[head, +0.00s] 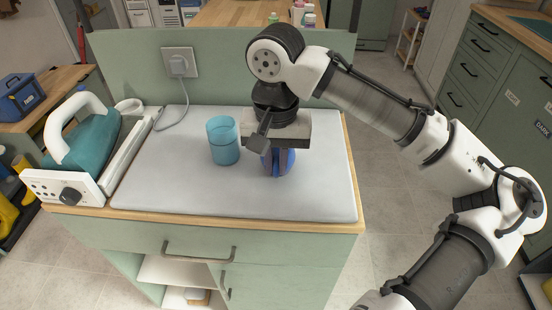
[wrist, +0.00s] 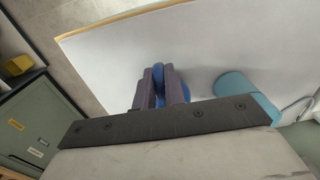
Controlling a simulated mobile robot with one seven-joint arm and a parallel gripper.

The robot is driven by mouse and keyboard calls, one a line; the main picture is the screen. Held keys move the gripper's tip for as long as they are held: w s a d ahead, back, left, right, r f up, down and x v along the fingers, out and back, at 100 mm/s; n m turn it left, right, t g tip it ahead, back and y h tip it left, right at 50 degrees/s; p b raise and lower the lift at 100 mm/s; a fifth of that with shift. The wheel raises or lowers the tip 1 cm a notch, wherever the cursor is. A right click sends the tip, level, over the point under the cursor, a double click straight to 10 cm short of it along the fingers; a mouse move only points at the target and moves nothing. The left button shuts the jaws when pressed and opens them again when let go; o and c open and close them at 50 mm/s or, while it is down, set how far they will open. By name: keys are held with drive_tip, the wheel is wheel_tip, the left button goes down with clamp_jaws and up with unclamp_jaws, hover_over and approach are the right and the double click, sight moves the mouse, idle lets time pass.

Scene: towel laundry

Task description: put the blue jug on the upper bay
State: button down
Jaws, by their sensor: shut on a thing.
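The blue jug (head: 287,161) is at the right part of the grey-white padded worktop and is largely hidden by my gripper. My gripper (head: 277,168) points down from above and is shut on it. In the wrist view a strip of the blue jug (wrist: 159,88) shows between the two fingers (wrist: 160,95). I cannot tell whether its base touches the pad. Below the worktop, the cabinet front has open shelving at the left; the upper bay's white shelf board (head: 176,270) shows there, with a lower shelf beneath.
A translucent teal cup (head: 223,142) stands just left of my gripper. A teal iron (head: 85,145) sits on its station at the left edge, with a cord to a wall socket (head: 179,62). A drawer handle (head: 198,251) sticks out above the bays. The pad's front is clear.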

drive_tip(key=shift+f, duration=0.1)
drive_tip(key=c, duration=1.5)
unclamp_jaws()
